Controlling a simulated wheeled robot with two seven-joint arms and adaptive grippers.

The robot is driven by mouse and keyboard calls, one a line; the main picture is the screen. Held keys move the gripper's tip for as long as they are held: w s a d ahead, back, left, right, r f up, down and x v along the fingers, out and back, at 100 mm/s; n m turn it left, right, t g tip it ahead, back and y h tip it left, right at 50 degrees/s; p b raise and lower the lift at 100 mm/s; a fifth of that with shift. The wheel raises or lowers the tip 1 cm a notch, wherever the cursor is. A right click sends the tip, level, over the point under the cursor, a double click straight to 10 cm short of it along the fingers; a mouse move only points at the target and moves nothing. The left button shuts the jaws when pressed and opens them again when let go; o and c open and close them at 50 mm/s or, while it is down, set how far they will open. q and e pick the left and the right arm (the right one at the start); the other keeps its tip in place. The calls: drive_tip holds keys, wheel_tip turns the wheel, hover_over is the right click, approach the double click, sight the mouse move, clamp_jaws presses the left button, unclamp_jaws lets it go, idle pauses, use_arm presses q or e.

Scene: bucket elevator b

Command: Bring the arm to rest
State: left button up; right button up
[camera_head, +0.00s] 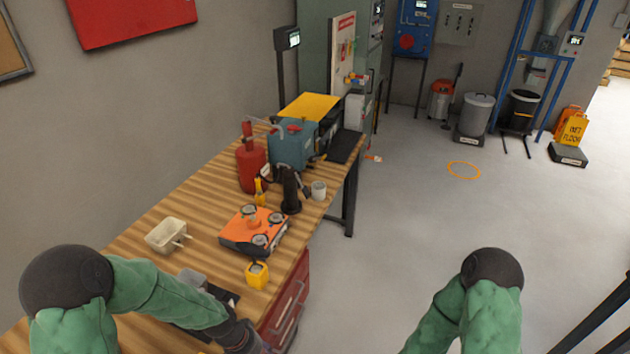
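My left arm (160,292) is green with dark joints. It reaches in from the left over the near end of the wooden workbench and bends down to a dark wrist (240,335) at the bottom edge, by the bench's front edge. Its gripper is cut off below the picture. My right arm (470,315) is bent, with its dark joint uppermost, over the open floor at bottom right. Its gripper is also out of view. I cannot see whether either gripper holds anything.
The workbench (190,205) carries an orange device (240,226), a yellow container (257,274), a pale tub (167,235), a red container (250,165) and a teal box (292,146). Red drawers (290,308) stand below.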

use_arm(q)
drive_tip(key=s+d+f+n+b, duration=0.1)
drive_tip(key=s+d+f+n, duration=0.1)
drive_tip(key=f, duration=0.5)
drive_tip(key=s+d+f+n+b, duration=0.1)
drive_tip(key=s+d+f+n, duration=0.1)
drive_tip(key=s+f+n, duration=0.3)
wheel_tip(320, 180, down, 3)
drive_tip(key=shift+s+d+r+h, duration=0.15)
drive_tip(key=shift+s+d+h, duration=0.15)
drive_tip(key=shift+s, duration=0.75)
